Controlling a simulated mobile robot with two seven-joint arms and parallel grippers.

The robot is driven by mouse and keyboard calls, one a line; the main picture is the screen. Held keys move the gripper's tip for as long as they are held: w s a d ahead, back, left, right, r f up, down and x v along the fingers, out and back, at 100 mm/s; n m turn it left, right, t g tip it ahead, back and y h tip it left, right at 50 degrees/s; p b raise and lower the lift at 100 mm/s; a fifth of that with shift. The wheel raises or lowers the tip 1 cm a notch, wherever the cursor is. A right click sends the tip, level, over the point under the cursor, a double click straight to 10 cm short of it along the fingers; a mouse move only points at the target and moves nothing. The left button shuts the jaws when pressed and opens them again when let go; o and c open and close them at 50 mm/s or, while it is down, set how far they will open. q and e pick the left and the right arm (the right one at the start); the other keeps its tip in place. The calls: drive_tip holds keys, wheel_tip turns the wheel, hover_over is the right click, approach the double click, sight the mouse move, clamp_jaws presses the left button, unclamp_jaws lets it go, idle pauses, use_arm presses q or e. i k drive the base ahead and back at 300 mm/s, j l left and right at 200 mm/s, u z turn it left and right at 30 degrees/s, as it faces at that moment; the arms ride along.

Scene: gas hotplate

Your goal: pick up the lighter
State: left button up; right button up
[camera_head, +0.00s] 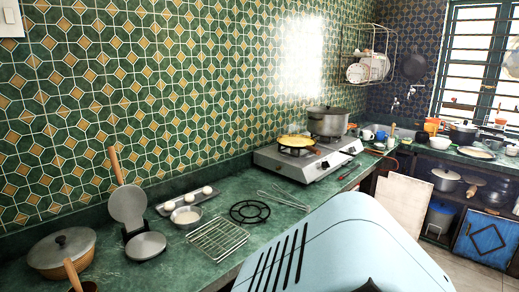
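A thin, stick-like object with a reddish part (349,172) lies on the green counter just right of the gas hotplate. It may be the lighter, but it is too small to tell. The silver two-burner hotplate (286,168) stands against the tiled wall. A pan with yellow food (296,141) sits on its near burner and a lidded pot (328,121) on the far one. Neither of my grippers is in view.
On the near counter are a lidded pan (62,248), an open round press (127,206), a tray with white balls (184,200), a wire rack (217,238), a black ring trivet (249,211) and a whisk (284,200). Cups and pots crowd the far counter. Part of the front edge is hidden.

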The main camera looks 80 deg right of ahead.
sight(345, 174)
drive_tip(key=z, duration=2.9)
